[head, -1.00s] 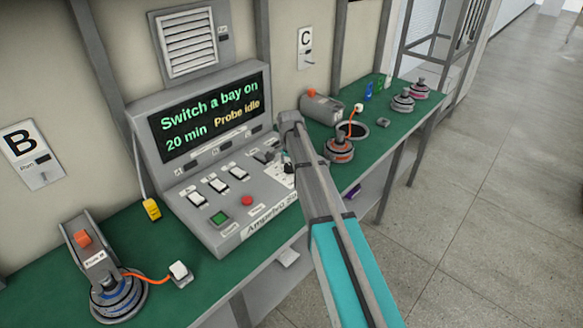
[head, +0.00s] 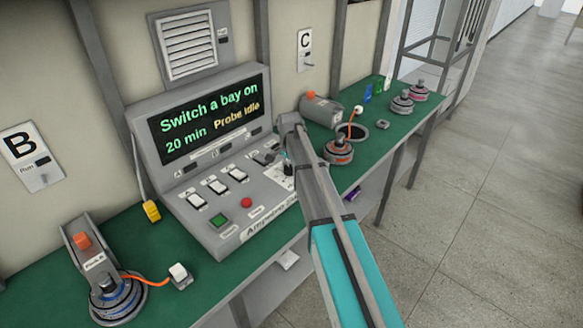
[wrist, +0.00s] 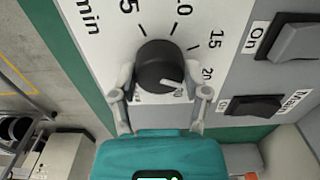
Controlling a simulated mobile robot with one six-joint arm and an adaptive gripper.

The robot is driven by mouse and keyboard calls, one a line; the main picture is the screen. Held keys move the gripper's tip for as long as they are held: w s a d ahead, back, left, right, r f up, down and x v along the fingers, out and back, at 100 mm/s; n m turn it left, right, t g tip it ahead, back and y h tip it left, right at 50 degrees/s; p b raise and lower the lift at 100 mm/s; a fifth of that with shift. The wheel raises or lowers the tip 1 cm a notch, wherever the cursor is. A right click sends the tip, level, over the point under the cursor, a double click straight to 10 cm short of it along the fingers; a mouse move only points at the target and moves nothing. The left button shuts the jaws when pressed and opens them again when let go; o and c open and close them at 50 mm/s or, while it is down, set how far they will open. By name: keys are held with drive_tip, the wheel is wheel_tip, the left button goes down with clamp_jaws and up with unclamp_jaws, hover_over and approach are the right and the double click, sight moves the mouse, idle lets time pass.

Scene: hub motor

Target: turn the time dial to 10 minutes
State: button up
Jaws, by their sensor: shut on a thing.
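The time dial (wrist: 158,64) is a round black knob in the wrist view, on a pale panel with the marks 5, 10, 15 and 20 min around it. Its white pointer line points to the lower right, toward the 20 mark. My gripper (wrist: 160,88) has one finger on each side of the knob and is shut on it. In the head view my arm hides most of the dial. The console screen (head: 208,118) reads "Switch a bay on", "20 min" and "Probe idle".
Beside the dial are rocker switches, one labelled Main (wrist: 256,104). The console has more white switches (head: 217,186), a green button (head: 218,220) and a red button (head: 246,202). Hub motors stand on the green bench at left (head: 118,298) and right (head: 338,152).

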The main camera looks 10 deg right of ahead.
drive_tip(key=shift+a+n, duration=0.2)
drive_tip(key=shift+n, duration=0.1)
idle(0.4)
drive_tip(key=shift+n, duration=0.3)
drive_tip(key=n, duration=0.2)
drive_tip(key=shift+n, duration=0.3)
drive_tip(key=n, duration=0.5)
drive_tip(key=shift+s, duration=0.1)
drive_tip(key=n, duration=0.9)
drive_tip(key=shift+d, duration=0.1)
